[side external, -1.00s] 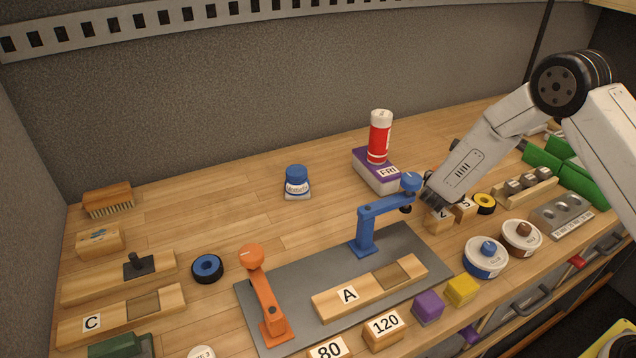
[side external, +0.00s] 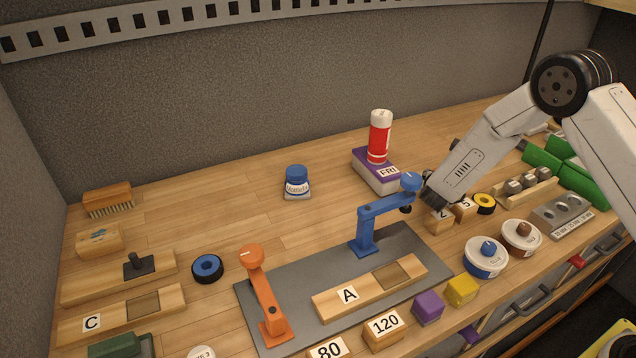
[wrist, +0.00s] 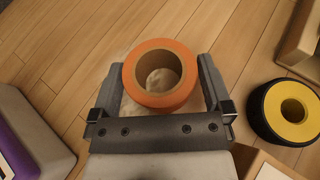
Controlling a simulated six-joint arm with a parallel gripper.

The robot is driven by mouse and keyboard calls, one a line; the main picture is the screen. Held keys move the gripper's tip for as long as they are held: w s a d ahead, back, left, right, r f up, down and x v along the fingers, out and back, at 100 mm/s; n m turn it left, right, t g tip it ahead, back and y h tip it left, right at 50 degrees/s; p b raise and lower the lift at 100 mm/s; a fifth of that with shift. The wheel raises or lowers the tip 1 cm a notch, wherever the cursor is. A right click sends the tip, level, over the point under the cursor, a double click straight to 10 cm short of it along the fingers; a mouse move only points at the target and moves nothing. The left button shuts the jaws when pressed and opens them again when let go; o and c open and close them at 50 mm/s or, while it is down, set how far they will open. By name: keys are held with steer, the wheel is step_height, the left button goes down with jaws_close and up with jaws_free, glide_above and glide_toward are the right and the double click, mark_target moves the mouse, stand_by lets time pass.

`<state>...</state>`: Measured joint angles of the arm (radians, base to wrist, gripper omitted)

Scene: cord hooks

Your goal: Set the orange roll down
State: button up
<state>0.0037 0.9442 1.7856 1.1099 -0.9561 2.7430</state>
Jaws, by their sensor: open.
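In the wrist view the orange roll (wrist: 181,90) lies flat with its round hole facing the camera. My gripper (wrist: 163,85) has one finger on each side of the roll. The jaws are open, and a narrow gap shows between the left finger and the roll; on the right the finger is very close to it. A pale patch shows under and around the roll, and wood shows through beyond it.
A black roll with a yellow core (wrist: 287,111) lies right of my gripper. A purple-and-grey box (wrist: 30,140) stands at left, with a red bottle (side external: 379,138) on it. The blue clamp (side external: 366,226) and numbered blocks (side external: 439,222) stand close by. Open wood lies beyond the roll.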

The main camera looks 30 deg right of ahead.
steer(key=shift+r, duration=0.8)
steer(key=s+a+r, duration=0.2)
steer(key=s+r, duration=0.8)
steer(key=s, duration=0.3)
steer(key=shift+s+a+r, duration=0.35)
